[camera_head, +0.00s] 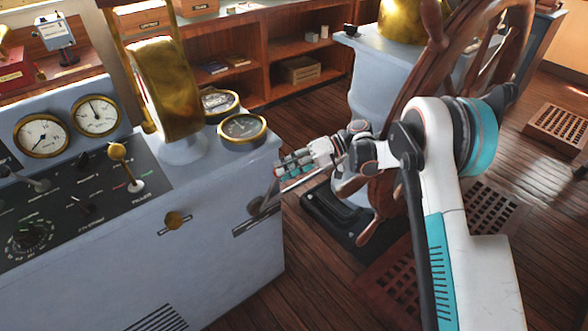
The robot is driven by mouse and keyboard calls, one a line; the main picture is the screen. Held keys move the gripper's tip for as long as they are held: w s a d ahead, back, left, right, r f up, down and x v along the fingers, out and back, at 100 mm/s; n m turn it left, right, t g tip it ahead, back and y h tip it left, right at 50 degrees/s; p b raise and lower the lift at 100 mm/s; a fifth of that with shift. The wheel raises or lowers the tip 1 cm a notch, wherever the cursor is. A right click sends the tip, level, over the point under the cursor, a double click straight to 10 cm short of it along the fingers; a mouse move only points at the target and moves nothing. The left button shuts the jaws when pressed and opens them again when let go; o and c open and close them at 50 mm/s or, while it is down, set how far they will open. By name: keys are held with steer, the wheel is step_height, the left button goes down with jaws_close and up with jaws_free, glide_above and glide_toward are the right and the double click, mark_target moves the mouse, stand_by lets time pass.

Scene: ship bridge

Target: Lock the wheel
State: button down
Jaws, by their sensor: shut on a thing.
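The wooden ship's wheel (417,73) stands at the right on a pale blue-grey pedestal (368,85). My arm crosses in front of it and hides part of its rim and spokes. My gripper (279,173) is at the right end of the grey console, shut on the upper end of a small metal lever (266,197). The lever rises from a dark slotted plate (256,220) on the console's side. The fingers hide the lever's tip.
The grey console (215,272) fills the left, with gauges, switches, a gold-knobbed lever (118,152) and a brass telegraph (165,85). A brass knob (174,220) sticks out of its front. Wooden shelves (255,60) stand behind. Dark gratings (490,212) lie on the plank floor.

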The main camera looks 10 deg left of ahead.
steer(key=shift+d+f, duration=0.1)
steer(key=shift+f, duration=0.05)
steer(key=shift+w, duration=0.1)
stand_by(0.3)
steer(key=c, duration=1.2)
jaws_free()
steer(key=shift+d, duration=0.1)
